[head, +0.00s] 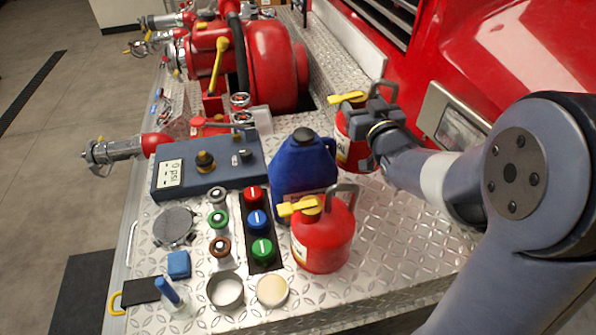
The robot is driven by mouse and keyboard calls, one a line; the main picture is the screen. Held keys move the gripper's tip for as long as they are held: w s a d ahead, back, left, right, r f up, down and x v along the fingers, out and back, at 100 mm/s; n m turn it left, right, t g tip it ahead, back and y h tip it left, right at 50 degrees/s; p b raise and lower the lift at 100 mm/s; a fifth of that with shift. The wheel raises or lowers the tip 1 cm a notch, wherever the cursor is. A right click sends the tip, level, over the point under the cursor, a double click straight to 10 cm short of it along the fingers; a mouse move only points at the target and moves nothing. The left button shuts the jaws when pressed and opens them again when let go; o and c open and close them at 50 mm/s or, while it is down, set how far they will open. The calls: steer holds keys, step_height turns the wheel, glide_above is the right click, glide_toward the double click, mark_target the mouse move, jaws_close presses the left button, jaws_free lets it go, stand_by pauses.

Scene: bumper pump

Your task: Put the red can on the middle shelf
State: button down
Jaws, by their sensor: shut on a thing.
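Two red cans with yellow spouts show. One red can (343,153) is behind the blue jug at my gripper, partly hidden by the gripper and the jug. My gripper (372,101) is shut at this can's upper part, by its handle. I cannot tell whether this can touches the metal deck. The other red can (324,240) stands upright on the deck, in front of and to the right of the blue jug. I cannot make out a middle shelf in this view.
The blue jug (300,168) stands between the cans. A gauge box (205,165), coloured knobs (258,222) and small round tins (272,291) crowd the diamond-plate deck (395,245) to the left. A red pump (270,65) is behind. The deck's right side has free room.

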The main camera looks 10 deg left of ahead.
mark_target(365, 153)
steer(key=shift+f+p, duration=0.5)
steer(key=shift+f, duration=4.3)
steer(key=shift+c, duration=2)
jaws_free()
steer(key=shift+f, duration=0.1)
steer(key=shift+s+d, duration=0.1)
steer(key=shift+s, duration=0.05)
steer(key=b+v, duration=0.2)
steer(key=v, duration=0.5)
steer(key=shift+s, duration=0.15)
